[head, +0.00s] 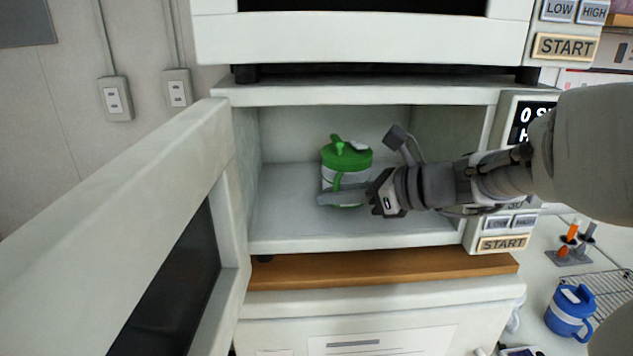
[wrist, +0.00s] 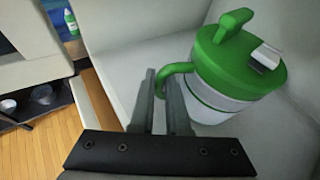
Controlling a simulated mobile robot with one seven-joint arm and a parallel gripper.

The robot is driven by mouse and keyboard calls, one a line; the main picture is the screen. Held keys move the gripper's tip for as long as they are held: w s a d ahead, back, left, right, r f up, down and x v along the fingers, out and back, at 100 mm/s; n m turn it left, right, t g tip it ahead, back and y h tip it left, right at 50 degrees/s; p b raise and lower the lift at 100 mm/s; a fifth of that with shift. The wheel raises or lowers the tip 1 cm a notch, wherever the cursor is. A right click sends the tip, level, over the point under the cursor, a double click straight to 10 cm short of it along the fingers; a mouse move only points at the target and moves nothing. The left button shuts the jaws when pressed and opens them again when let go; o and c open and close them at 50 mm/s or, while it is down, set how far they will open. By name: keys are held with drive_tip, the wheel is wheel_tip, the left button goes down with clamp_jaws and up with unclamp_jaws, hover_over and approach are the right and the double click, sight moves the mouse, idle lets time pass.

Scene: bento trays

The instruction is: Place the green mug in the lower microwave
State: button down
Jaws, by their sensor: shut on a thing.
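The green mug (head: 346,160) has a green lid and a white band. It is upright inside the open lower microwave (head: 275,240), near the middle of the cavity. Whether its base touches the cavity floor is hard to tell. My gripper (head: 325,198) reaches in from the right, in front of the mug. In the wrist view the mug (wrist: 235,75) stands at the upper right, and my gripper (wrist: 160,82) is shut on its green handle (wrist: 172,72).
The microwave door (head: 120,220) stands open on the left. An upper microwave (head: 360,38) sits above. A blue mug (head: 570,311) and a wire rack (head: 598,287) are on the counter at right. Free floor shows left of the mug in the cavity.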

drive_tip(key=shift+s+r, duration=0.1)
drive_tip(key=shift+r, duration=0.05)
drive_tip(key=shift+f, duration=0.25)
drive_tip(key=c, duration=0.9)
unclamp_jaws()
drive_tip(key=shift+r, duration=0.1)
drive_tip(key=shift+d+r, duration=0.1)
drive_tip(key=shift+r, duration=0.1)
drive_tip(key=v, duration=1.1)
drive_tip(key=shift+s+d, duration=0.25)
drive_tip(key=shift+s, duration=0.1)
